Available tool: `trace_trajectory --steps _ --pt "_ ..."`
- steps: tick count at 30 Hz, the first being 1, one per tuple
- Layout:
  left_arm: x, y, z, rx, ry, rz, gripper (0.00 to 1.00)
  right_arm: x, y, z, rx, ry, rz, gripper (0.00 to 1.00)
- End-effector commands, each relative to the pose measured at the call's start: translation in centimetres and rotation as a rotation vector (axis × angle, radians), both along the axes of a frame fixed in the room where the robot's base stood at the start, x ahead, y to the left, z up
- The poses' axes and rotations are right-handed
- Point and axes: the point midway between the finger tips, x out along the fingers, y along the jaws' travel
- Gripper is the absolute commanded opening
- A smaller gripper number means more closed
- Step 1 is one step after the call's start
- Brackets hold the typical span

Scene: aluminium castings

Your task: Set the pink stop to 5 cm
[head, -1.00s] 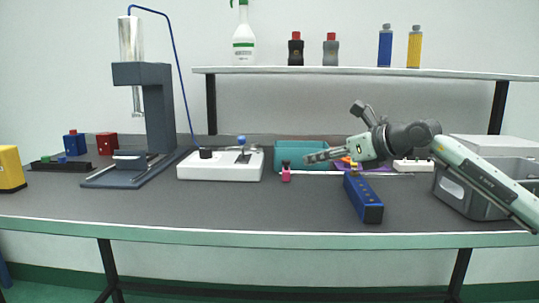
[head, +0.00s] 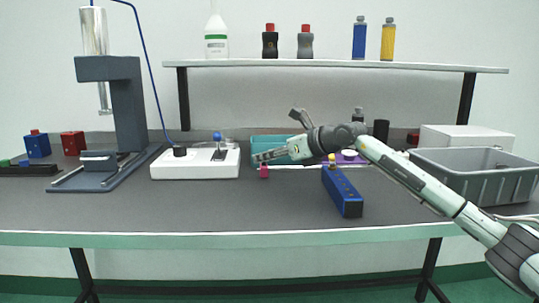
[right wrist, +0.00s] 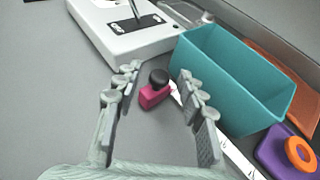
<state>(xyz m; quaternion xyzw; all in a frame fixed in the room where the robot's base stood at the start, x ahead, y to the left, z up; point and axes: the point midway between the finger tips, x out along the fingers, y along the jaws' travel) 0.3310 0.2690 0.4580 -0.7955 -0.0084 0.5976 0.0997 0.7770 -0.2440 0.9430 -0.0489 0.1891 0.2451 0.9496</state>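The pink stop (head: 264,172) is a small pink block with a black knob on top, near the back of the table. In the right wrist view the pink stop (right wrist: 153,98) lies between the two fingers of my right gripper (right wrist: 158,76), with a gap on both sides. My right gripper (head: 262,157) is open and reaches in from the right at the stop's knob. A pale strip (right wrist: 229,153) runs from beside the stop toward the lower right; its markings cannot be read. My left gripper is not in view.
A white device with a lever (head: 196,165) stands left of the stop. A teal bin (right wrist: 225,85) is close behind the right finger. A blue block (head: 342,192) lies right of the stop, and a grey crate (head: 478,180) farther right. The table front is clear.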

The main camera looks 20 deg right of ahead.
Motion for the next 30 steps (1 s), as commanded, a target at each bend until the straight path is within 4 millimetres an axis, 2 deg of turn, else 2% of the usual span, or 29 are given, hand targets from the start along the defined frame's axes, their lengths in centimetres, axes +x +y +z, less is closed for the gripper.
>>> trace_trajectory --steps 4,14,23,27,30 --pt "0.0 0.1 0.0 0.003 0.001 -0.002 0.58 0.0 0.0 0.0 0.000 0.000 0.000 0.40" --pt "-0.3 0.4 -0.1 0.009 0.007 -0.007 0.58 0.0 0.0 0.0 0.000 0.000 0.000 0.00" --pt "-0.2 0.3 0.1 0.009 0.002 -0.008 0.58 -0.1 -0.1 0.0 0.000 0.000 -0.001 0.00" --pt "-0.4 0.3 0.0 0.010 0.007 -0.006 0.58 -0.5 -2.3 -0.2 -0.001 0.002 -0.006 0.00" --pt "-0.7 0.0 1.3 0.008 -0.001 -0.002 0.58 -1.0 -4.0 -0.2 -0.001 0.003 -0.007 0.00"
